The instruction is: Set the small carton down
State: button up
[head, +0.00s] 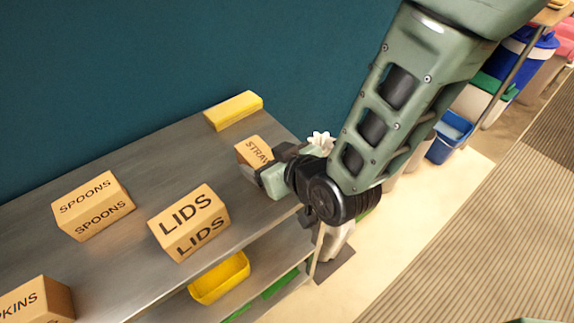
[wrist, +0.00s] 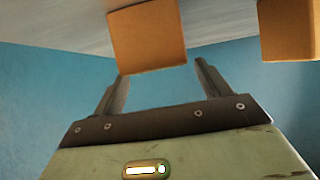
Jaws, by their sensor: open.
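The small carton (head: 252,150), a brown box marked "STRAW…", stands on the metal shelf top (head: 130,160) near its right end. My gripper (head: 252,170) is beside it, at its near right side, and hides part of it. In the wrist view, which looks upside down, the carton (wrist: 148,38) is just past the open fingertips (wrist: 160,68), with a finger to each side. No finger clearly touches it there. It appears to rest on the grey surface.
A LIDS box (head: 190,222), a SPOONS box (head: 93,205) and a napkins box (head: 38,303) stand on the same top. A yellow block (head: 233,110) lies near the wall. A yellow bin (head: 220,277) is on the lower shelf. Another brown box (wrist: 288,30) shows in the wrist view.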

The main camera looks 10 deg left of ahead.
jog(key=v, duration=0.8)
jog(key=shift+s+d+r+b, duration=0.2)
jog(key=shift+s+d+b, duration=0.05)
jog(key=shift+b, duration=0.2)
jog(key=s+d+r+m+g+h, duration=0.1)
jog(key=s+d+r+g+h, duration=0.2)
jog(key=d, duration=0.7)
jog(key=s+d+r+m+g+h, duration=0.1)
jog(key=s+d+r+g+h, duration=0.1)
jog(key=s+d+g+h, duration=0.2)
jog(key=s+d+h, duration=0.1)
jog(key=s+d, duration=0.2)
jog(key=d, duration=0.3)
jog(key=shift+r+g+h, duration=0.4)
